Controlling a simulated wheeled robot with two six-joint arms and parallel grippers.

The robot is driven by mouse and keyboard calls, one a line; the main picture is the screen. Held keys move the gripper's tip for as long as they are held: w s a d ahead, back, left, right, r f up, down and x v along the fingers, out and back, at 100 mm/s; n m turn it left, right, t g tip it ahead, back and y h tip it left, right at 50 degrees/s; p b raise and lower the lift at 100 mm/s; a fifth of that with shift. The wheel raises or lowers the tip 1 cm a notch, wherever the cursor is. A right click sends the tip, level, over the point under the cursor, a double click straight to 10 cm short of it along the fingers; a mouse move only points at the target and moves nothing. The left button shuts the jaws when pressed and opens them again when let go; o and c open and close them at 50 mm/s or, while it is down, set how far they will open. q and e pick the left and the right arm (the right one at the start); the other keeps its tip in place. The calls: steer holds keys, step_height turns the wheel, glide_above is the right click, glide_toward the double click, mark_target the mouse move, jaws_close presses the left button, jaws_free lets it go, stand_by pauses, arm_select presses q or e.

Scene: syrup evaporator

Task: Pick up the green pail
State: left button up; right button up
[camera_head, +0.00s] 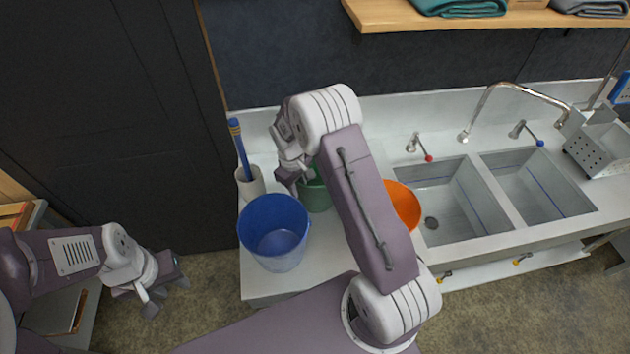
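The green pail (318,198) stands on the pale counter, between a blue pail and an orange pail. My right arm passes in front of it and hides much of it. My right gripper (293,183) is at the pail's upper left edge, over or beside the rim. Its fingers are small and partly overlapped, so I cannot tell whether they are open, shut or touching the pail. My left gripper (168,295) is low on the left, over the floor and away from the counter. Its fingers are apart and empty.
The blue pail (274,235) stands at the counter's front left. The orange pail (403,204) is partly behind my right arm. A white holder (250,185) with a blue-handled tool stands behind. A double sink (455,205) is to the right, below a wooden shelf (430,20).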

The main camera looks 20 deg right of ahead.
steer(key=shift+w, duration=0.15)
jaws_close()
stand_by(1.2)
